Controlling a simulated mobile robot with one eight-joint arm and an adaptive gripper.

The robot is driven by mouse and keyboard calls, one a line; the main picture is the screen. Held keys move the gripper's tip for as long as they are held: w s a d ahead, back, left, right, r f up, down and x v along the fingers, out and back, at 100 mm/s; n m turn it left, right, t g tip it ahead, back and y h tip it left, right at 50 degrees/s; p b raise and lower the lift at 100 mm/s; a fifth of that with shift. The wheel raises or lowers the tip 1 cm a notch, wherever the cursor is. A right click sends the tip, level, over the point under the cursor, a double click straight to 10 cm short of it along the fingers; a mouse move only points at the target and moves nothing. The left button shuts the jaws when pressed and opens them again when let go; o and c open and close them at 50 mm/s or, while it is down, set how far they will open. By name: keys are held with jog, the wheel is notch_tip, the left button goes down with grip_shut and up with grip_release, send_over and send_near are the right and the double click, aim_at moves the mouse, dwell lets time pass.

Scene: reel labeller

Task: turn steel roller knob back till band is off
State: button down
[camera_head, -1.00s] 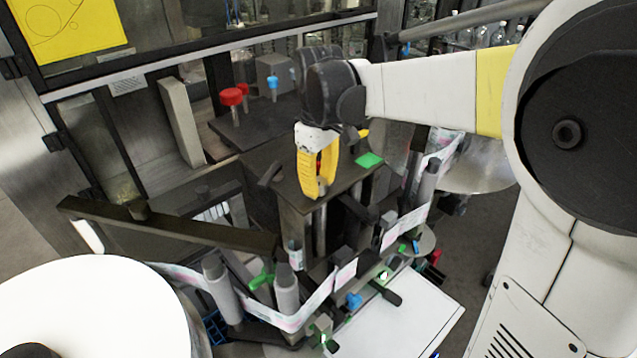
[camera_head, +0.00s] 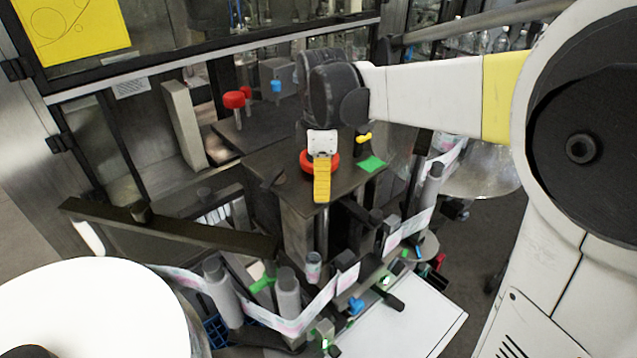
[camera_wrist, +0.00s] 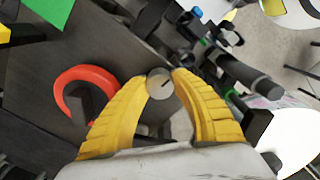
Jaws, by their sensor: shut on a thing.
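My gripper (camera_head: 322,195) points down at the front edge of the dark top plate (camera_head: 275,165) in the head view, its yellow fingers seen nearly edge-on. In the wrist view, the two yellow fingers of my gripper (camera_wrist: 160,80) are closed around a round steel knob (camera_wrist: 159,86) with a dark mark on its top. The knob is hidden behind the fingers in the head view. The pale printed band (camera_head: 318,308) runs from the white reel (camera_head: 95,310) past grey rollers (camera_head: 288,290) and along the front of the machine.
A red C-shaped part (camera_wrist: 80,84) lies on the plate close beside my fingers, also visible in the head view (camera_head: 306,160). A green patch (camera_head: 371,163) and a yellow lever (camera_head: 364,138) are to the right. Red knobs (camera_head: 234,99) stand behind left.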

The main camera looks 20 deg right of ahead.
dwell(0.5)
jog(key=c, duration=1)
grip_release()
jog(key=shift+r, duration=0.1)
notch_tip(320, 180, up, 12)
jog(key=shift+f, duration=0.1)
